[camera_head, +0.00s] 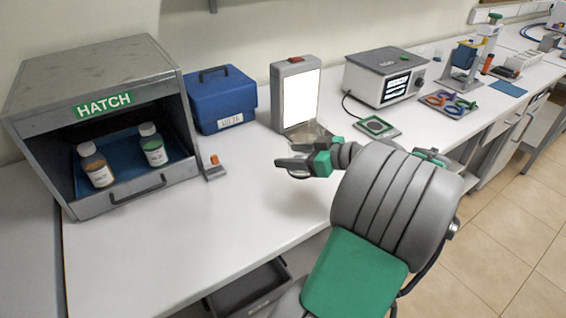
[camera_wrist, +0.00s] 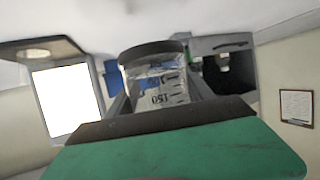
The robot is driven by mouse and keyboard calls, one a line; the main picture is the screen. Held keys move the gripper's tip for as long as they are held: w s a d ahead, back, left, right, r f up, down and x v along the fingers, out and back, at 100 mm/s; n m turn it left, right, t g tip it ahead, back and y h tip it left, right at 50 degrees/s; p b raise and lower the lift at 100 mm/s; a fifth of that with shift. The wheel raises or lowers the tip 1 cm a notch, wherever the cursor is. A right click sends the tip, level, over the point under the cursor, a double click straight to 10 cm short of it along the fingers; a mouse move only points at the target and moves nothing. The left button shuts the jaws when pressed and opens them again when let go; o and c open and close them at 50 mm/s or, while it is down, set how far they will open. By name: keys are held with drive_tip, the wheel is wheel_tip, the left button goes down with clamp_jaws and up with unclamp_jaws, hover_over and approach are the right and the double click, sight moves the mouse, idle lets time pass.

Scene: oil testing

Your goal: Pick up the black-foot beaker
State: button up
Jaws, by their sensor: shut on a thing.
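The black-foot beaker (camera_wrist: 158,82) is clear glass with printed volume marks, "150" among them. In the wrist view it sits between my fingers and appears upside down, its dark foot at the top of the picture. My gripper (camera_wrist: 160,100) is shut on it. In the head view my gripper (camera_head: 297,162) is over the white bench, in front of the lit white panel. The beaker (camera_head: 303,137) shows there only as a faint clear shape behind the fingers, mostly hidden. I cannot tell whether its foot touches the bench.
A grey hatch box (camera_head: 100,85) holding two bottles stands at left, with a blue case (camera_head: 220,105) beside it. The lit panel (camera_head: 298,95) is just behind my gripper. A small green-topped pad (camera_head: 376,126) and a white instrument (camera_head: 385,77) are to the right. The front bench is clear.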

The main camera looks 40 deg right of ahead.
drive_tip(key=p+v, duration=0.9)
drive_tip(key=shift+d+r+p, duration=0.3)
drive_tip(key=shift+d+r, duration=0.05)
drive_tip(key=shift+d, duration=0.15)
drive_tip(key=shift+s, duration=0.1)
